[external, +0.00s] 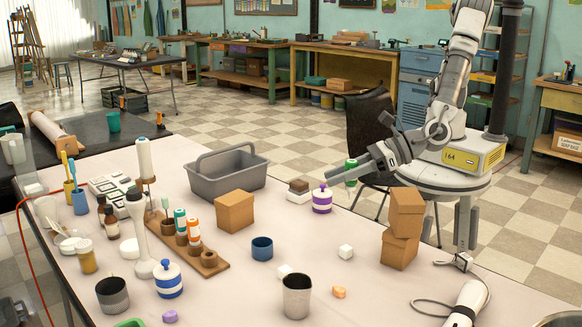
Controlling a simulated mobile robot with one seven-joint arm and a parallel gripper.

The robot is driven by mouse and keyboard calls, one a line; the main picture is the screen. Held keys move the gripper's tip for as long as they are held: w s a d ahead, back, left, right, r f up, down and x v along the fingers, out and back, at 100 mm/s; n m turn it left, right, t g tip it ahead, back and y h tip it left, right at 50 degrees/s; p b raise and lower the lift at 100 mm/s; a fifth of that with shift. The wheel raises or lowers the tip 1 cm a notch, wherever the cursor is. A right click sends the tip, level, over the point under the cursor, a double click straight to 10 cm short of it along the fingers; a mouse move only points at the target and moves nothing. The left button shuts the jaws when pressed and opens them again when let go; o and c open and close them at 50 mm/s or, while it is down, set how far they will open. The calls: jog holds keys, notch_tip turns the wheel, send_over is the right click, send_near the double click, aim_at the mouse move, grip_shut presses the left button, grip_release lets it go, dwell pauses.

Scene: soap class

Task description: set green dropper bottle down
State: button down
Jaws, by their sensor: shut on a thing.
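The green dropper bottle (351,164) is upright between the fingers of my gripper (338,174), which is shut on it. The fingers hide part of the bottle. My gripper reaches left from the arm, near the table's far edge, and the bottle appears held above the tabletop level; its exact height is hard to tell. A purple-and-white striped jar (322,199) stands on the table just below and left of the fingertips.
A grey caddy (226,172), a cardboard box (235,211) and two stacked boxes (401,228) stand on the table (350,290). A blue cup (262,248), a white cube (345,252) and a metal cup (296,297) stand nearer. Bare tabletop lies between the striped jar and the stacked boxes.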

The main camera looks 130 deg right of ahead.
jog(key=w+a+r+n+t+y+p, duration=0.15)
jog(key=w+a, duration=0.35)
jog(key=a, duration=0.6)
jog(key=shift+g+h, duration=0.25)
jog(key=shift+w+a+f+b, duration=0.1)
jog(key=shift+f+b, duration=0.35)
jog(key=shift+f, duration=3.9)
jog(key=shift+a+f+b, duration=0.1)
jog(key=shift+f+b, duration=0.35)
jog(key=shift+f, duration=3.85)
jog(key=shift+f, duration=0.1)
jog(key=shift+f, duration=0.15)
jog(key=c, duration=0.6)
grip_release()
